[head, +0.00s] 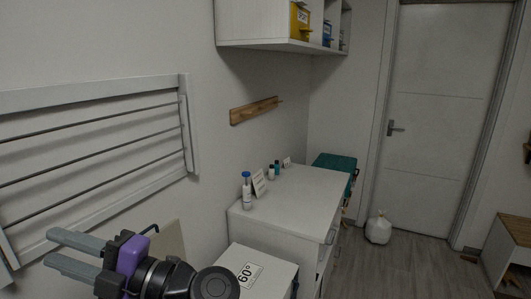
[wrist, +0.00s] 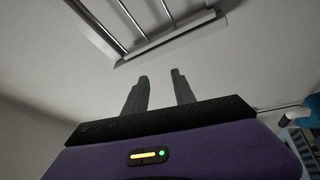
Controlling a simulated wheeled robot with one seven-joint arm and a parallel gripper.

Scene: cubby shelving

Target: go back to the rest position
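My gripper (head: 62,254) is at the lower left of the head view, in front of the wall and below the drying rack (head: 95,165). Its two grey fingers are apart with nothing between them. In the wrist view my gripper (wrist: 160,88) shows both fingers spread and empty, pointing toward the white wall and the rack's lower corner (wrist: 140,30).
A white cabinet (head: 295,200) holds a blue-capped bottle (head: 247,192) and small bottles. A lower white box marked 60° (head: 255,262) stands close to my arm. A wall cubby shelf (head: 262,22) hangs above. A white bag (head: 378,229) sits on the floor near the door (head: 432,120).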

